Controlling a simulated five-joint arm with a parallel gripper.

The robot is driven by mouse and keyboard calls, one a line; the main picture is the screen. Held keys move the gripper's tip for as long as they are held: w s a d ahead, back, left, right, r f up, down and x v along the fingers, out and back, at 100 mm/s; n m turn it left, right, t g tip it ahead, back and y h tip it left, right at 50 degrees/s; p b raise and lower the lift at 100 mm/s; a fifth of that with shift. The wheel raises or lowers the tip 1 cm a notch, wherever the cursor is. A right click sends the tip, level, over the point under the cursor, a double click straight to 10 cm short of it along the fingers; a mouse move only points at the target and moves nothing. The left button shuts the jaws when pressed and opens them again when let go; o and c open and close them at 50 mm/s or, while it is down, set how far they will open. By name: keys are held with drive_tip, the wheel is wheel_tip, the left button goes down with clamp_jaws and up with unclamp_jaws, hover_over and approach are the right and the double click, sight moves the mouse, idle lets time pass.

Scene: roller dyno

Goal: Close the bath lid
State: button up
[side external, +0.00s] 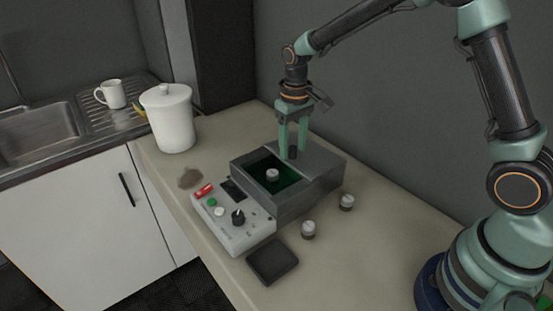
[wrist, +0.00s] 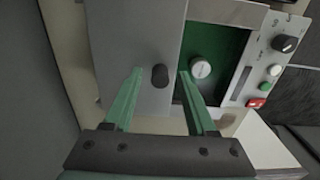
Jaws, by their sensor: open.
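The bath (side external: 285,205) is a grey metal box with a dark green interior, standing on the counter. Its flat grey lid (side external: 322,160) covers the right part, and the left part of the opening is uncovered. A black knob (wrist: 160,76) stands on the lid near its edge at the opening. My gripper (side external: 293,156) is over the lid, pointing down. Its two green fingers are open, one on each side of the knob, with gaps visible in the wrist view. A silver-topped vial (side external: 272,175) sits in the open part of the bath; it also shows in the wrist view (wrist: 201,68).
A control panel (side external: 235,228) with a knob and coloured buttons adjoins the bath's front left. Two small capped vials (side external: 308,230) (side external: 347,202) and a dark square pad (side external: 272,262) lie in front. A white lidded container (side external: 169,120) stands behind left, near a mug (side external: 111,93) and sink.

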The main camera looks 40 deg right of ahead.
clamp_jaws()
idle(1.4)
